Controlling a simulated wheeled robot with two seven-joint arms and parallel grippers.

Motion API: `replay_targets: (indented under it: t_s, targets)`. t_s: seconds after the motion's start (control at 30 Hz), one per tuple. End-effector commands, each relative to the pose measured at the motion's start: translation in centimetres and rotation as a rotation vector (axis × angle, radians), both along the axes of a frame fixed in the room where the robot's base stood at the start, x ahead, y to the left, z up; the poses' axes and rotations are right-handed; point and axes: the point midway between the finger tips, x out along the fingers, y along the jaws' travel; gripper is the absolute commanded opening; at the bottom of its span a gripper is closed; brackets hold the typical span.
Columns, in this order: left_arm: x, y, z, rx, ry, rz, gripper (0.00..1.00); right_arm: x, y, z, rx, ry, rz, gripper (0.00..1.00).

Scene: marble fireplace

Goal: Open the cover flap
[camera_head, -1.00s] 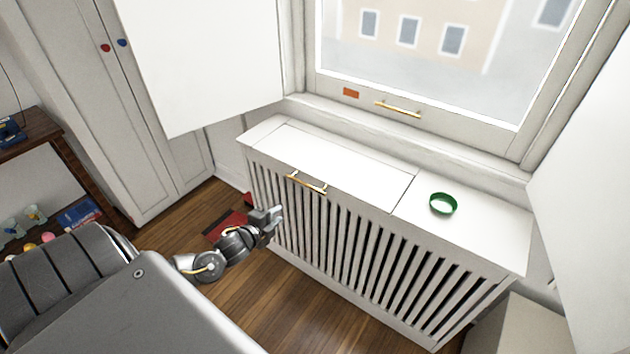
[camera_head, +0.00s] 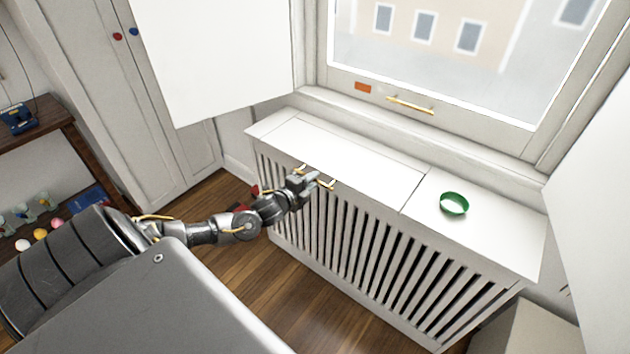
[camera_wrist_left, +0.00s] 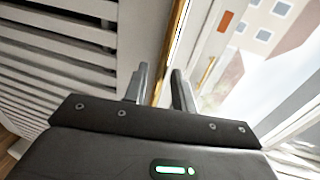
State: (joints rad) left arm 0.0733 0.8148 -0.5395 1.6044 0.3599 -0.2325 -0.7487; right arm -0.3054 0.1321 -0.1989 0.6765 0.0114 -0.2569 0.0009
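The cover flap (camera_head: 350,155) is a white panel lying flat and closed in the top of the white slatted radiator cover (camera_head: 480,262). Its brass bar handle (camera_head: 327,184) is at the flap's front edge, partly hidden by my left gripper (camera_head: 308,176). In the left wrist view the two fingers of my left gripper (camera_wrist_left: 160,84) stand apart, with the brass handle (camera_wrist_left: 170,60) showing between them. A gap shows beside the bar, and I cannot see firm contact. My right gripper is not in view.
A green ring-shaped dish (camera_head: 453,204) sits on the fixed top right of the flap. Behind is a window with a brass handle (camera_head: 410,106). A white panel (camera_head: 215,60) hangs at upper left. A wooden shelf (camera_head: 75,150) stands far left.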

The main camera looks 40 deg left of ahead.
Motion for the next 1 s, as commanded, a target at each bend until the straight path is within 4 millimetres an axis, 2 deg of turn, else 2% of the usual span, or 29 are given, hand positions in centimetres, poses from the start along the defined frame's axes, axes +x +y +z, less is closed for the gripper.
replay_targets:
  t_s: [0.17, 0.47, 0.67, 1.0]
  targets:
    - [1.4, -0.1, -0.3, -0.001, 0.001, -0.001, 0.27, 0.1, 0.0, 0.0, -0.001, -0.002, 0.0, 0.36]
    - [1.6, -0.1, -0.4, 0.0, 0.002, -0.002, 0.27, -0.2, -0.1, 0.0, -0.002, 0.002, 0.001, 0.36]
    - [1.6, -0.1, -0.4, 0.0, 0.002, -0.002, 0.02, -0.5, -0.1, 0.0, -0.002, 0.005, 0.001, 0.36]
    - [1.6, -0.3, -0.3, -0.001, 0.003, -0.004, 0.0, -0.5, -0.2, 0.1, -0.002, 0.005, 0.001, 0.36]
